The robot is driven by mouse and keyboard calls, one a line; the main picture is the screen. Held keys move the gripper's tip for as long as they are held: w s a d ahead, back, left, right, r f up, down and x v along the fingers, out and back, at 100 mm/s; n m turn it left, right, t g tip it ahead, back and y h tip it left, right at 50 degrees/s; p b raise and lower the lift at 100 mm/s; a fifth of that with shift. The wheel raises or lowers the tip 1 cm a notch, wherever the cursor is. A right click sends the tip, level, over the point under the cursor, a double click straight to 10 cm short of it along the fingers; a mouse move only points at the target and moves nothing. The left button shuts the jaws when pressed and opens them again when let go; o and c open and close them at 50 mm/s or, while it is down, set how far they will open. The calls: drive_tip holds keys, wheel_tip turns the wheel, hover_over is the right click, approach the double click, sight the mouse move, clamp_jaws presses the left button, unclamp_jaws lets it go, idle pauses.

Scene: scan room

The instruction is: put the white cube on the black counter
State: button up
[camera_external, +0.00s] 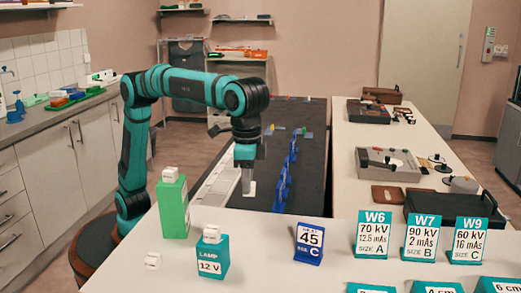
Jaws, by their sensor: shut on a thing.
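My gripper (246,165) points down over the near left part of the black counter (314,150). It is shut on a small white cube (249,189), which shows just below the fingertips. Whether the cube touches the counter is hard to tell from this view. Three similar white cubes stand elsewhere: one on the tall green block (173,208), one on the teal LAMP 12 V block (213,259), and one on the white front table (153,261).
A white strip (220,185) lies along the counter's left side, left of the cube. A row of blue pieces (286,175) stands to its right. The blue 45 sign (309,244) and several teal signs stand on the front table. The counter's right part is bare.

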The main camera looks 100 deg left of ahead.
drive_tip(key=s+a+f, duration=0.1)
drive_tip(key=a+f, duration=0.1)
drive_tip(key=a, duration=0.8)
drive_tip(key=s+a+f, duration=0.1)
drive_tip(key=a+f, duration=0.1)
drive_tip(key=a, duration=0.8)
drive_tip(key=s+a+f+m, duration=0.1)
drive_tip(key=s+a+f, duration=0.25)
drive_tip(key=a, duration=0.55)
drive_tip(key=s+a+f, duration=0.2)
drive_tip(key=s+a, duration=0.3)
drive_tip(key=a, duration=0.3)
drive_tip(key=shift+s+f, duration=0.15)
drive_tip(key=shift+f, duration=5)
drive_tip(key=o, duration=0.9)
drive_tip(key=shift+f, duration=0.15)
drive_tip(key=shift+o, duration=0.2)
